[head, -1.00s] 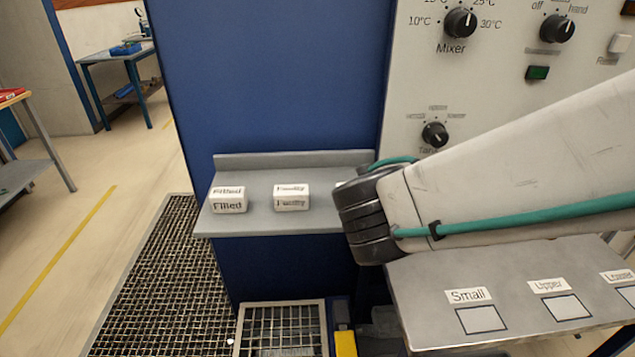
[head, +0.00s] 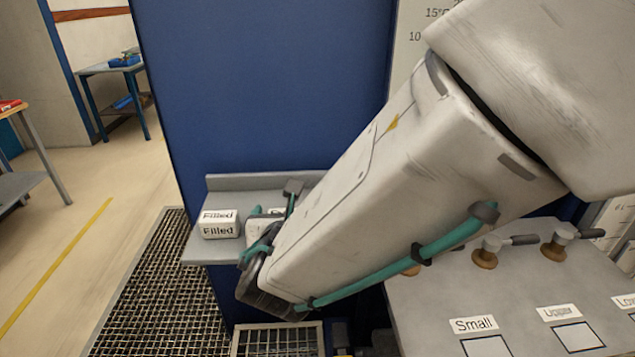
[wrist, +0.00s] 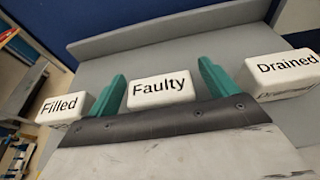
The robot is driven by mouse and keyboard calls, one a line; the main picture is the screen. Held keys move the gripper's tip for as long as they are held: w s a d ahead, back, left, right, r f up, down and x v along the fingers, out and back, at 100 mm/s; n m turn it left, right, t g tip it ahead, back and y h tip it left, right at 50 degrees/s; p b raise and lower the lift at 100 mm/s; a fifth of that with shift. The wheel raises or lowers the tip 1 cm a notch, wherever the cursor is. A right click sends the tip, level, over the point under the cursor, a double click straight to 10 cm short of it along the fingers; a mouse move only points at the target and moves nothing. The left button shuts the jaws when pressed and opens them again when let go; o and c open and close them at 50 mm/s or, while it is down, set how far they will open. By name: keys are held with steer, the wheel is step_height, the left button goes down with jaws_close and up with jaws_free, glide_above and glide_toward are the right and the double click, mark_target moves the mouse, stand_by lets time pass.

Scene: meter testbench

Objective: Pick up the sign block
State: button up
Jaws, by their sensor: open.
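White sign blocks stand on a grey shelf (head: 258,183). The block marked "Filled" (head: 220,224) is in plain view in the head view, and it also shows at the left in the wrist view (wrist: 64,108). The block marked "Faulty" (wrist: 161,89) is between the two green fingers of my gripper (wrist: 163,86) in the wrist view, with a gap on each side. In the head view my arm hides most of it. A block marked "Drained" (wrist: 283,75) is right of the fingers. My gripper is open.
A grey panel (head: 415,305) with labels such as "Small" (head: 474,325) and brass valves (head: 487,252) lies at the right. A blue wall (head: 260,90) rises behind the shelf. A floor grating (head: 150,290) lies at the lower left.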

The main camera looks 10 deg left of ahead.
steer(key=shift+w+a+f, duration=0.1)
steer(key=shift+w, duration=0.3)
steer(key=shift+c, duration=0.3)
steer(key=c, duration=1)
